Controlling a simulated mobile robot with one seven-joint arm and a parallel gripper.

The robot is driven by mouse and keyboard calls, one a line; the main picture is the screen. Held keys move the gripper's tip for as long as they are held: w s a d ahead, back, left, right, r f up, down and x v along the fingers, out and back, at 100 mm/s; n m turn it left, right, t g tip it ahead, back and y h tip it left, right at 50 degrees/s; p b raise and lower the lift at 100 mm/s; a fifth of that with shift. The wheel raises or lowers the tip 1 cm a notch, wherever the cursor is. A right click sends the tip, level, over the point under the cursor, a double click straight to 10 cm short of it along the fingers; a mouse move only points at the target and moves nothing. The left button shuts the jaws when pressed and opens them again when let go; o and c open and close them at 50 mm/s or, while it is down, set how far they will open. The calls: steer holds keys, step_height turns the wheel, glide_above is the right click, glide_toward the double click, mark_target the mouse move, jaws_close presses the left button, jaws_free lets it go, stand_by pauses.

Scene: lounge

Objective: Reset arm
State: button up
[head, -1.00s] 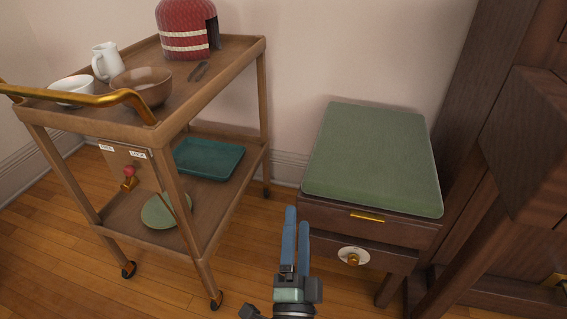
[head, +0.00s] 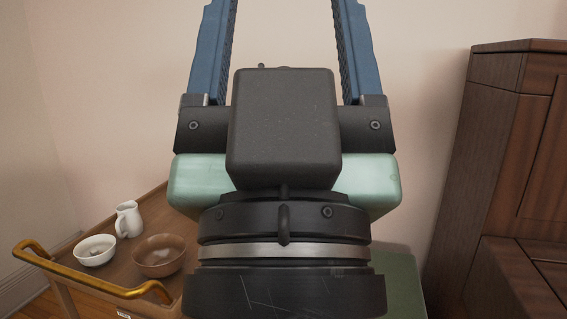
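My gripper (head: 284,40) fills the middle of the head view, raised close to the camera and pointing up. Its two blue fingers stand wide apart with only the pale wall between them, so it is open and empty. The fingertips run past the top edge of the picture. The gripper body hides much of what lies behind it.
A wooden trolley (head: 104,248) with a brass handle (head: 92,286) stands at the lower left. On it are a white bowl (head: 95,250), a brown bowl (head: 158,256) and a white jug (head: 128,219). A green cushioned top (head: 405,288) shows at lower right, beside a dark wooden cabinet (head: 493,165).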

step_height(320, 180, up, 33)
steer(key=p, duration=3.1)
steer(key=shift+r, duration=0.2)
steer(key=shift+a, duration=0.1)
